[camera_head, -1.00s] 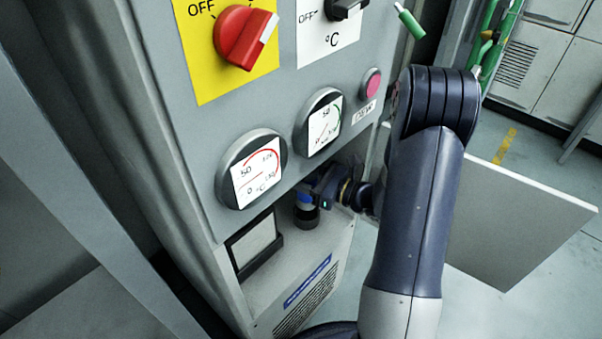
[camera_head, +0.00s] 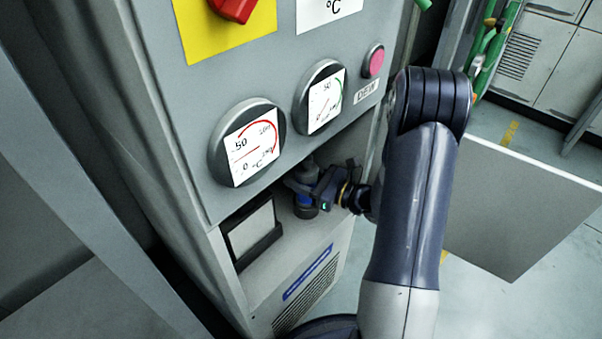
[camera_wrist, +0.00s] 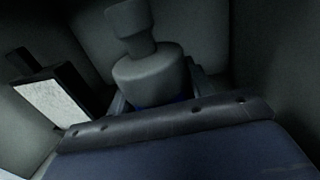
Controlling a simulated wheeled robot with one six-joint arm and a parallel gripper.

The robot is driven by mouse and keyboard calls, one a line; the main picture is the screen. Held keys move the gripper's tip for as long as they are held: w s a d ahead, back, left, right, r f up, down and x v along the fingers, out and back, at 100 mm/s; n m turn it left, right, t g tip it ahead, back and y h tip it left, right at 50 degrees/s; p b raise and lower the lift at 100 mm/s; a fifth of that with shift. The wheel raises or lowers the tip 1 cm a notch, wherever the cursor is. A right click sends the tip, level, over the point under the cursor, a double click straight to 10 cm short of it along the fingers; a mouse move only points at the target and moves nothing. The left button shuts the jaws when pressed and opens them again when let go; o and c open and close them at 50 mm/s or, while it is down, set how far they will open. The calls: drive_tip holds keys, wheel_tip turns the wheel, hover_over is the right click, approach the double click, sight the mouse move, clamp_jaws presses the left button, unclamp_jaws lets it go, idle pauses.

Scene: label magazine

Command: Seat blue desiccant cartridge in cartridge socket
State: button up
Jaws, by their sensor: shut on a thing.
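The blue desiccant cartridge (camera_head: 305,200) stands about upright in the open bay at the bottom of the grey cabinet. A dark round piece that looks like the cartridge socket (camera_head: 304,212) lies directly below the blue band. I cannot tell whether the cartridge sits in it or just above.
A dark-framed pale panel (camera_head: 252,234) stands left of the cartridge in the bay; it also shows in the wrist view (camera_wrist: 50,104). Two round gauges (camera_head: 247,146) are above the bay. An open grey door (camera_head: 520,205) hangs to the right behind my arm.

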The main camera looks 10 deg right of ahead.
idle(0.3)
drive_tip(key=shift+f+b, duration=0.75)
drive_tip(key=o, duration=1.2)
drive_tip(key=shift+o, duration=0.2)
drive_tip(key=p+v, duration=0.2)
drive_tip(key=v, duration=0.8)
drive_tip(key=shift+s+d, duration=0.25)
drive_tip(key=shift+s, duration=0.05)
